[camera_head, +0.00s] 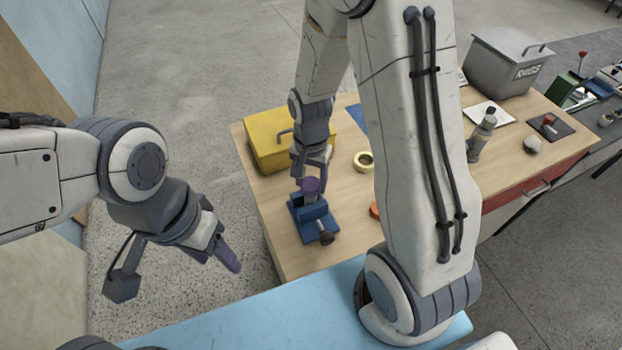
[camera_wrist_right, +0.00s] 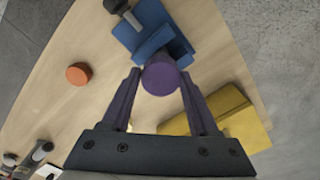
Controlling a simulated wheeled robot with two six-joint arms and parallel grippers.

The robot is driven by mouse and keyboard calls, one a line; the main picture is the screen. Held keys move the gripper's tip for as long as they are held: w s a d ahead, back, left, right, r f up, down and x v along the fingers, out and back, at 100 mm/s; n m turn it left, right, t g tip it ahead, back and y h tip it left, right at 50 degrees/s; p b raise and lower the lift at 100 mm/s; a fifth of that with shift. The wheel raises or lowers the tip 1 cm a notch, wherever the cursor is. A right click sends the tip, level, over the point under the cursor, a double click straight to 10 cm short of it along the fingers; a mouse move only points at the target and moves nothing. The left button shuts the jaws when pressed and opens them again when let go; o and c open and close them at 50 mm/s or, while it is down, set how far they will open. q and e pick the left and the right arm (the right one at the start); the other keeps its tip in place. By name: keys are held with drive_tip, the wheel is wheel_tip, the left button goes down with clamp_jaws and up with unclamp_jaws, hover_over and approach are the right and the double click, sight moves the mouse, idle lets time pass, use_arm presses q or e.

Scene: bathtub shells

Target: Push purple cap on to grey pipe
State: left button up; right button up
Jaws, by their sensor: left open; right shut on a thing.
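The purple cap (camera_head: 311,185) is at the top of the blue vise (camera_head: 309,219) on the wooden table; in the right wrist view the cap (camera_wrist_right: 161,79) sits between my fingers against the vise (camera_wrist_right: 153,37). My right gripper (camera_head: 308,178) points down and is shut on the cap. I cannot make out the grey pipe; it may be hidden under the cap, so whether the two touch is unclear. My left gripper (camera_head: 228,258) is open and empty, left of the table over the floor.
A yellow box (camera_head: 278,140) stands just behind the vise. A yellow tape roll (camera_head: 364,161) and an orange disc (camera_head: 375,210) lie to the right, the disc partly behind my arm. A grey bin (camera_head: 508,62) stands at the back right. A light blue surface (camera_head: 300,315) is in front.

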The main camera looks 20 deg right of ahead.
drive_tip(key=shift+f+b, duration=0.35)
drive_tip(key=shift+f, duration=0.15)
idle(0.5)
drive_tip(key=o, duration=1.4)
drive_tip(key=shift+o, duration=0.3)
drive_tip(key=shift+r, duration=0.15)
drive_tip(key=shift+r+p, duration=3.25)
drive_tip(key=shift+r, duration=0.2)
